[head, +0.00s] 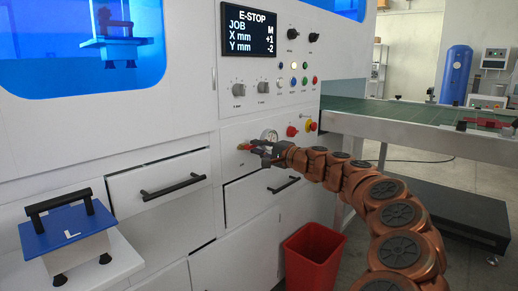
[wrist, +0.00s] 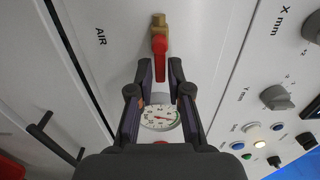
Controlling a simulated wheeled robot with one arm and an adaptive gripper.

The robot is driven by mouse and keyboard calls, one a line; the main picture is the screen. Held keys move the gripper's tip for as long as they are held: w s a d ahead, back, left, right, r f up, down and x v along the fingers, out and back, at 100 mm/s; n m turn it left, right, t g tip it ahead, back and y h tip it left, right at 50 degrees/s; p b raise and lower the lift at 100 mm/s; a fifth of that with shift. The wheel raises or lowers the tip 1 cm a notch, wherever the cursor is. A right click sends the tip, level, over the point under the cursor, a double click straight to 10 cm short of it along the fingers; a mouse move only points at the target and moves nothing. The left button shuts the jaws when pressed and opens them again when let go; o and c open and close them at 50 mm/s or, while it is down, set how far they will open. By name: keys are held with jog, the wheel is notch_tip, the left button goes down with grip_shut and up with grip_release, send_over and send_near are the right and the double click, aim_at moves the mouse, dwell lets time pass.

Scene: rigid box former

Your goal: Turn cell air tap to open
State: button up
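The air tap is a red lever handle (wrist: 160,60) on a brass fitting (wrist: 158,20), at the top middle of the wrist view, beside the printed AIR label (wrist: 100,37). In the head view the red handle (head: 243,147) shows on the white front panel, just left of my gripper (head: 261,149). In the wrist view my gripper (wrist: 160,73) is open. Its two dark fingertips stand on either side of the handle's free end, with a small gap on each side. I cannot tell how deep the handle sits between them.
A round pressure gauge (wrist: 160,116) lies behind the fingers. Red and yellow knobs (head: 292,131) are to the right. Drawers with black handles (head: 174,187) are below. A red bin (head: 313,256) stands under my arm. The E-STOP screen (head: 247,32) is above.

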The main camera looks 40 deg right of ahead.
jog(key=shift+o, duration=1.3)
jog(key=v, duration=1.2)
